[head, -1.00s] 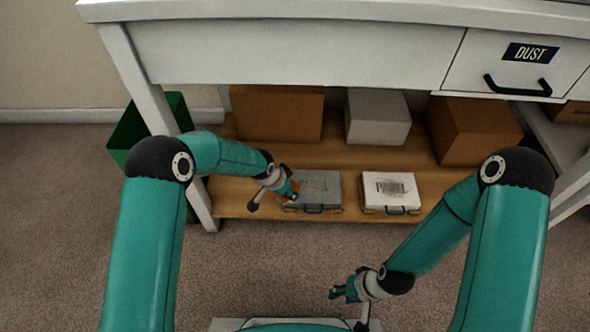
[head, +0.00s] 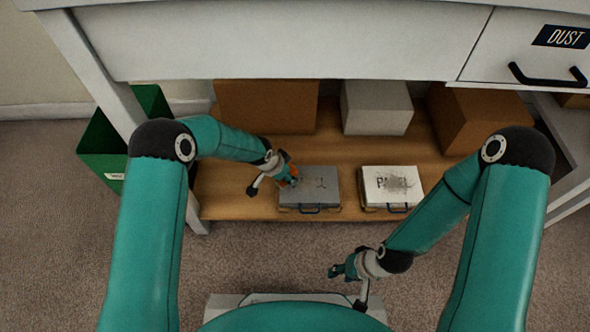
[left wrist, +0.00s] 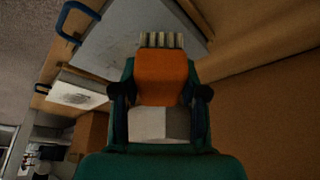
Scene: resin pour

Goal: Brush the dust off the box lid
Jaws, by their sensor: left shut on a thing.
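A grey flat box (head: 310,190) with a blue front handle and a few dark marks on its lid lies on the low wooden shelf. A white flat box (head: 390,196) beside it has dark lettering partly covered by a grey smudge. My left gripper (head: 284,172) is shut on an orange brush (head: 291,171) at the grey box's back left corner. In the left wrist view the brush (left wrist: 162,75) has pale bristles over the grey lid (left wrist: 115,35); contact cannot be told. My right gripper (head: 340,270) hangs low in front of the shelf, its fingers too small to read.
Brown cartons (head: 265,108) and a pale carton (head: 376,108) stand at the shelf's back. A bench front (head: 290,45) with a drawer labelled DUST (head: 560,37) overhangs the shelf. A green bin (head: 100,150) stands left, beside the bench leg. Carpet in front is clear.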

